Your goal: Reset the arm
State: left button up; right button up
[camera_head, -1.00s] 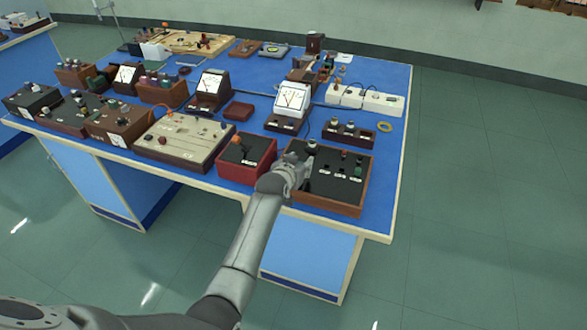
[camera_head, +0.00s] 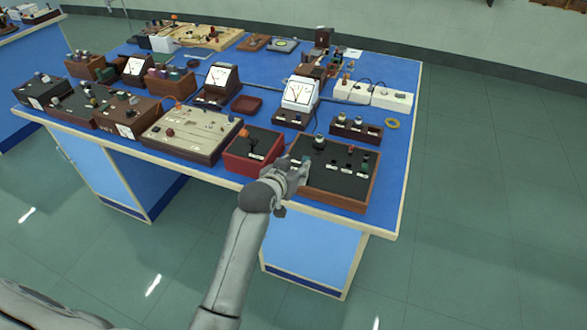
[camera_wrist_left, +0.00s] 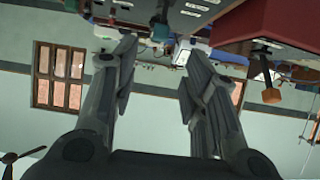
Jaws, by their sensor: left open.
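My left gripper (camera_head: 300,172) reaches in from the bottom of the head view to the front edge of the blue bench (camera_head: 385,218). It is beside the left end of a wooden-sided black control box (camera_head: 338,174) and just right of a red box (camera_head: 240,160). In the left wrist view the two fingers (camera_wrist_left: 158,85) are spread apart with nothing between them. That view appears upside down, with the red box (camera_wrist_left: 270,22) at its top right. I cannot tell whether the gripper touches the black box. My right gripper is not in view.
A beige panel box (camera_head: 185,150) stands left of the red box. Green floor (camera_head: 490,220) is clear to the right.

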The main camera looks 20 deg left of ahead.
pick_arm(q)
jog(key=shift+s+r, duration=0.1)
jog(key=shift+s, duration=0.1)
dwell(0.4)
jog(key=s+d+f+g, duration=0.15)
jog(key=s+f, duration=0.45)
jog(key=f, duration=0.6)
jog(key=s+f+m+g, duration=0.1)
jog(key=s+f+g, duration=0.2)
jog(key=s+f, duration=0.55)
jog(key=s+f+g, duration=0.2)
jog(key=s+f, duration=0.2)
jog(key=f, duration=1)
jog(key=s+a+f+g, duration=0.1)
jog(key=s+f, duration=0.4)
jog(key=s, duration=0.6)
jog(key=s+a+f+g, duration=0.2)
jog(key=s+f, duration=0.3)
jog(key=s, duration=0.7)
jog(key=s+a+f+m+g, duration=0.1)
jog(key=s+a+f+g, duration=0.1)
jog(key=s+f, duration=0.4)
jog(key=s, duration=0.5)
jog(key=shift+s, duration=0.35)
